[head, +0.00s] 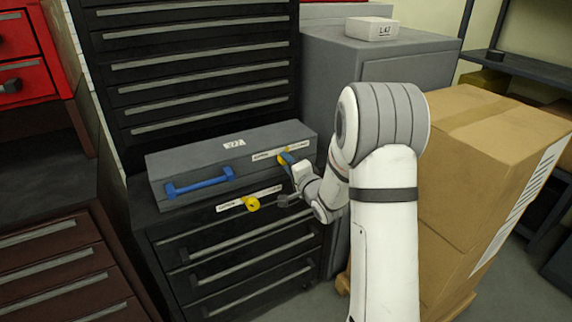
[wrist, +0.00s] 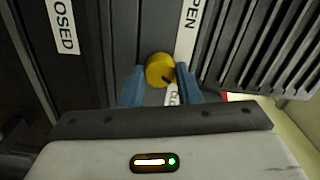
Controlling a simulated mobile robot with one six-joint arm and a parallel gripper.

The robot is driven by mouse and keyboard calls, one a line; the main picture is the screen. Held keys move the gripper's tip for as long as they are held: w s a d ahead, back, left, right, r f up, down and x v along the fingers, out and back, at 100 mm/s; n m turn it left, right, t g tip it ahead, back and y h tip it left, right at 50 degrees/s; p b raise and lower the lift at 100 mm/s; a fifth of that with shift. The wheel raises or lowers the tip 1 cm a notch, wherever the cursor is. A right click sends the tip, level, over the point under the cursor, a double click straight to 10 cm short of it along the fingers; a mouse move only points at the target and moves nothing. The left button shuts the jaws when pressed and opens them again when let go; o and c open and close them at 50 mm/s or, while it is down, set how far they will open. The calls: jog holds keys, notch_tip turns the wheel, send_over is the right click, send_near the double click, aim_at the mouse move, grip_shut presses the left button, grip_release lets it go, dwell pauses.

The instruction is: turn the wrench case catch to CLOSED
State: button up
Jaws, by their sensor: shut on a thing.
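The wrench case appears to be the long grey case (head: 235,155) with a blue handle, lying on a black drawer cabinet. Its yellow catch (wrist: 160,70) is a round knob with a dark mark on its lower right edge in the wrist view. A CLOSED label (wrist: 63,25) is to its left and a label ending in PEN (wrist: 191,25) is near its upper right. My gripper (head: 287,159) is at the right part of the case front, with its blue fingers shut on the catch. In the head view the fingers and wrist hide most of the catch.
A second yellow knob (head: 251,203) with a label is on the black cabinet (head: 165,232) just below the case. A grey cabinet (head: 345,60) stands behind, and cardboard boxes (head: 470,190) are stacked on the right. Red drawers (head: 25,60) are at the upper left.

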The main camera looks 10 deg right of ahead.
jog(key=shift+d+m, duration=0.2)
jog(key=shift+m, duration=1)
jog(key=o, duration=1)
jog(key=shift+a, duration=0.1)
jog(key=v, duration=0.8)
jog(key=shift+w, duration=0.1)
